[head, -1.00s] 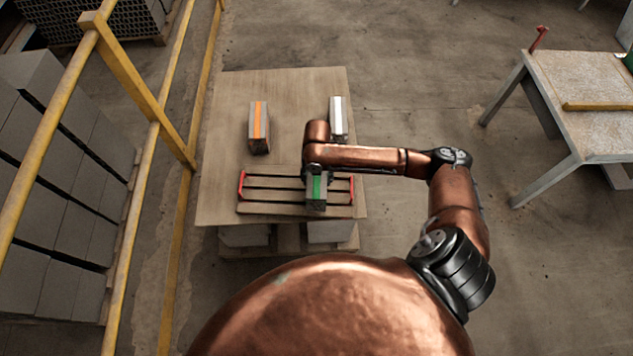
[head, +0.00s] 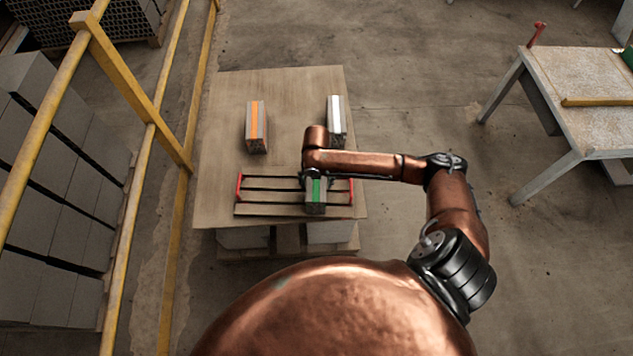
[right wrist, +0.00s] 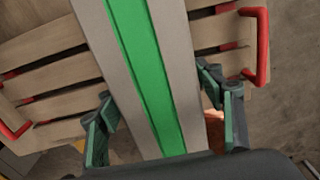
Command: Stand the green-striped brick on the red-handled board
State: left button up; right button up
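The green-striped brick (head: 315,204) is over the slats of the red-handled board (head: 270,195), right of its middle, stripe facing up. It seems to rest on the slats, but its underside is hidden. In the right wrist view the brick (right wrist: 145,60) runs between the fingers of my right gripper (right wrist: 160,108). Narrow gaps seem to show between the finger pads and the brick's sides, so the gripper looks open around it. The board (right wrist: 50,85) shows on both sides of the brick. In the head view my right arm covers the brick's far end. My left gripper is not in view.
An orange-striped brick (head: 256,135) and a white-striped brick (head: 336,120) stand behind the board on the wooden table (head: 215,150). A yellow railing (head: 140,100) runs along the left. A grey workbench (head: 590,85) stands at the right. The table's back area is clear.

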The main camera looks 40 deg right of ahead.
jog(key=shift+o, duration=0.6)
pick_arm(q)
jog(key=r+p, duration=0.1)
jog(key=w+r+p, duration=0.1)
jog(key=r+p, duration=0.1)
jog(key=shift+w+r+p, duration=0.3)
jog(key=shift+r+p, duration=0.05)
jog(key=shift+p, duration=0.05)
pick_arm(e)
notch_tip(320, 180, up, 12)
jog(key=shift+r, duration=0.1)
